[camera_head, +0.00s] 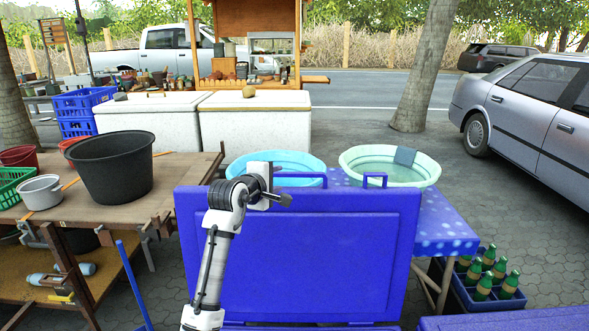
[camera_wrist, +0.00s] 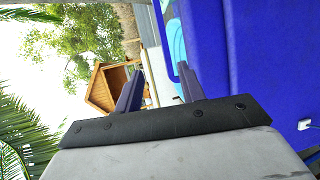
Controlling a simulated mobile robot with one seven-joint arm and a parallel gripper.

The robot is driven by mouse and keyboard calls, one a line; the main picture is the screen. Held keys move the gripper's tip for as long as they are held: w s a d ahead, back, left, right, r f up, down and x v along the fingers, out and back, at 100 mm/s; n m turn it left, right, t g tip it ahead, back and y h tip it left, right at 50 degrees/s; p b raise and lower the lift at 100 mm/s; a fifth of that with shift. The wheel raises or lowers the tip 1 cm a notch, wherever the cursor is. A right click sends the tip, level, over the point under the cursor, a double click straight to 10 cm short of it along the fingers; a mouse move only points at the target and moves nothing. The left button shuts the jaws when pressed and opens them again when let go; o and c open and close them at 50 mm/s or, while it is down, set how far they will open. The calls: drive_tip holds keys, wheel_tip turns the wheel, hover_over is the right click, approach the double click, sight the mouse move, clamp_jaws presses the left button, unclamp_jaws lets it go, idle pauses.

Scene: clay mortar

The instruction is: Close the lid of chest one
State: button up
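A blue chest lid (camera_head: 310,265) stands upright, raised open, in the middle of the head view. Two loop handles stick up from its top edge, a left one (camera_head: 302,176) and a right one (camera_head: 375,180). The chest body below is mostly out of frame. My gripper (camera_head: 287,199) is at the lid's upper left, just below the left handle in the picture. In the wrist view my gripper (camera_wrist: 160,91) has its fingers apart with nothing clearly between them. The lid (camera_wrist: 245,60) fills the right side there, with a handle (camera_wrist: 172,45) close to the right finger.
Behind the lid, a blue basin (camera_head: 258,163) and a pale green basin (camera_head: 405,165) sit on a blue table (camera_head: 445,235). A wooden table (camera_head: 110,205) with a black tub (camera_head: 112,165) stands left. A bottle crate (camera_head: 485,290) and another blue surface (camera_head: 520,320) are at right.

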sight(296, 175)
drive_tip(key=p+x, duration=0.1)
drive_tip(key=x, duration=0.3)
drive_tip(key=p+x, duration=0.1)
drive_tip(key=x, duration=0.4)
drive_tip(key=f+p+x, duration=0.1)
drive_tip(key=x, duration=0.4)
drive_tip(key=shift+s+d, duration=0.2)
drive_tip(key=shift+d, duration=0.05)
drive_tip(key=shift+c, duration=0.3)
clamp_jaws()
